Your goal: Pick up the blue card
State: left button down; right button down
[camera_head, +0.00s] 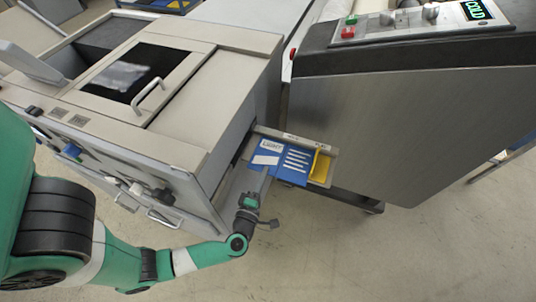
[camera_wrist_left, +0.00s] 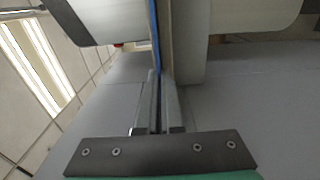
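The blue card (camera_head: 292,171) bears white print and pale lines. In the head view it stands in a shallow grey holder (camera_head: 321,170) on the side of the beige machine, beside a yellow piece (camera_head: 320,167). My left gripper (camera_head: 265,180) is at the card's lower left edge. In the left wrist view the card is a thin blue strip (camera_wrist_left: 155,38) seen edge-on, in line with the narrow gap between my left fingertips (camera_wrist_left: 159,78). I cannot tell whether the fingers press on it. My right gripper is not in view.
The beige machine (camera_head: 190,135) with a handled, windowed lid stands on the left. A large grey machine (camera_head: 400,130) with a "COLD" display (camera_head: 476,10) stands on the right. The floor (camera_head: 400,255) in front is clear.

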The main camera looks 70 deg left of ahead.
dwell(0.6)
pick_arm(q)
notch_tip(320, 180, up, 18)
jog(key=p, duration=0.9)
